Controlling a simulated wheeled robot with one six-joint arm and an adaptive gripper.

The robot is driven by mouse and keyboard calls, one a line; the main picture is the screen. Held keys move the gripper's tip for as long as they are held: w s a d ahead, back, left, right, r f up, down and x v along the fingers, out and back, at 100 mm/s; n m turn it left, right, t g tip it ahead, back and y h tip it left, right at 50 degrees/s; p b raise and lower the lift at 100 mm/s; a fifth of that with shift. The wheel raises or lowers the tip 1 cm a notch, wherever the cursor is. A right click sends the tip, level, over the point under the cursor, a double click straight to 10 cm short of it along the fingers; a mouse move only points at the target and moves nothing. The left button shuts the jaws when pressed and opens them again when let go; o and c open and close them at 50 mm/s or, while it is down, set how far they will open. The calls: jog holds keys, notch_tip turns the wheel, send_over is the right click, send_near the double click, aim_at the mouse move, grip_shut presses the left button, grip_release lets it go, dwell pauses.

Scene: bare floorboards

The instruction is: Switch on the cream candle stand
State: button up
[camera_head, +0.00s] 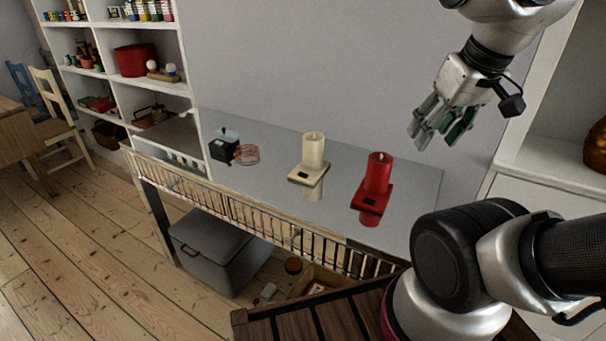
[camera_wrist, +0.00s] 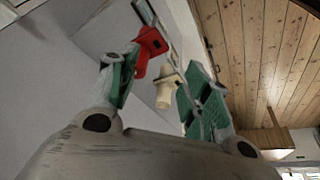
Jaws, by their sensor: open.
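The cream candle stand (camera_head: 313,152) stands upright on the grey tabletop, with a square plate at mid-height that carries a small dark patch on its front. In the wrist view the cream candle stand (camera_wrist: 164,92) shows between my fingers, some way beyond them. A red candle stand (camera_head: 377,178) of the same shape stands to its right; it also shows in the wrist view (camera_wrist: 150,45), beside the left finger. My gripper (camera_head: 440,130) is open and empty, raised above the right end of the table; its fingers also show in the wrist view (camera_wrist: 160,95). It touches neither stand.
The grey table (camera_head: 270,170) has a railed front edge. A small black box (camera_head: 222,150) and a pinkish round wire item (camera_head: 247,154) sit at its left end. White shelves (camera_head: 150,85) stand at left, and a white cabinet (camera_head: 540,190) at right. A grey bin (camera_head: 215,250) is below.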

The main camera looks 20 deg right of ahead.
jog(key=shift+a, duration=0.1)
jog(key=c, duration=0.3)
jog(key=shift+w+a+f, duration=0.1)
jog(key=shift+f, duration=0.15)
jog(key=c, duration=0.3)
jog(key=shift+w+a+f+n+g, duration=0.15)
jog(key=shift+w+a+f+g, duration=0.05)
jog(key=shift+w+f+g, duration=0.25)
jog(key=shift+w+a+f+n+g, duration=0.2)
jog(key=shift+w+f+g, duration=0.15)
jog(key=shift+f+g, duration=0.15)
grip_shut()
jog(key=w+a+f+n, duration=0.3)
jog(key=w+a, duration=0.1)
jog(key=w, duration=0.6)
jog(key=w+a+f+n+g, duration=0.1)
jog(key=w+a+f, duration=0.3)
jog(key=w, duration=0.7)
jog(key=w+a+f+n+y, duration=0.1)
jog(key=w+a+f+n, duration=0.2)
jog(key=w+a, duration=0.3)
jog(key=shift+w+f+n, duration=0.25)
jog(key=shift+w+n, duration=0.6)
jog(key=shift+w, duration=1.9)
jog(key=shift+a+g, duration=0.1)
jog(key=shift+g, duration=0.15)
